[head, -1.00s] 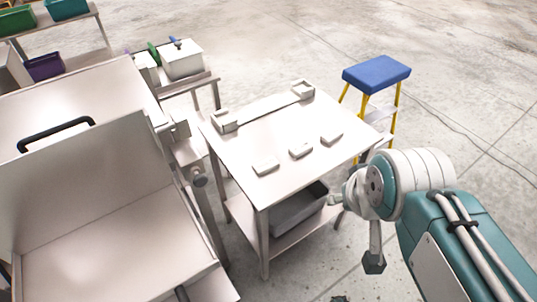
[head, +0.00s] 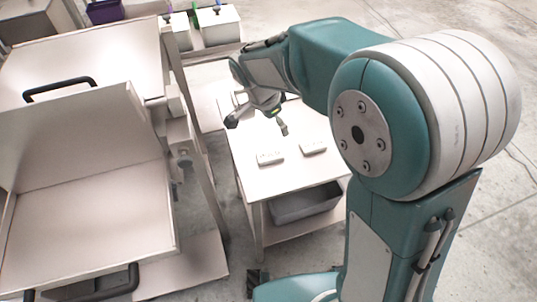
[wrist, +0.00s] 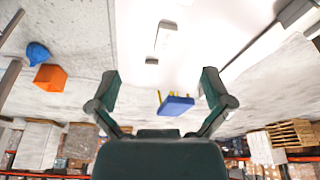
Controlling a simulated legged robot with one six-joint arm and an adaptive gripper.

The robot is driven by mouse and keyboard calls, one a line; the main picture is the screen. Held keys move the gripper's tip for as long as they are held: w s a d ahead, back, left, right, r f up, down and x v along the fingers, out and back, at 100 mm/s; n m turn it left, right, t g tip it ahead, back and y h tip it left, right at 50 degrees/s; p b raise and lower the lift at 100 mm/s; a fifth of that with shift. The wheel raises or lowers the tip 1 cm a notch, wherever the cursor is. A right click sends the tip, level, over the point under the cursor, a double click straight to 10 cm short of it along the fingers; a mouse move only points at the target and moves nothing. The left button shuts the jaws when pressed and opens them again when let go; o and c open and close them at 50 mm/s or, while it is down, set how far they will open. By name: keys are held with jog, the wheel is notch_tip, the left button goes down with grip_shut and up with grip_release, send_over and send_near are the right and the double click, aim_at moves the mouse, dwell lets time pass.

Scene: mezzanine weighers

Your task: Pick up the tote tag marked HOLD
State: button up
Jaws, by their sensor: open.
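Two small pale block-shaped tags show on the white table (head: 262,185) in the head view: a left tag (head: 270,158) and a right tag (head: 313,147). Each has faint dark marks too small to read, so I cannot tell which says HOLD. The third tag seen earlier is hidden behind my arm. My gripper (head: 258,126) is open and empty above the table, beyond the left tag. In the wrist view my gripper (wrist: 160,75) has its fingers wide apart with nothing between them.
A grey bin (head: 305,203) sits on the shelf under the table. A large metal weigher (head: 90,205) stands at left. White bins (head: 218,25) stand behind.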

jog(key=w+a+f+m+h, duration=0.1)
jog(key=w+a+f+m, duration=0.3)
jog(key=f, duration=0.5)
send_over(267, 155)
jog(key=a, duration=0.2)
jog(key=shift+g+h, duration=0.3)
jog(key=f, duration=0.5)
jog(key=shift+s+f, duration=0.25)
jog(key=shift+x, duration=2.7)
jog(key=shift+a, duration=0.1)
jog(key=c, duration=1.1)
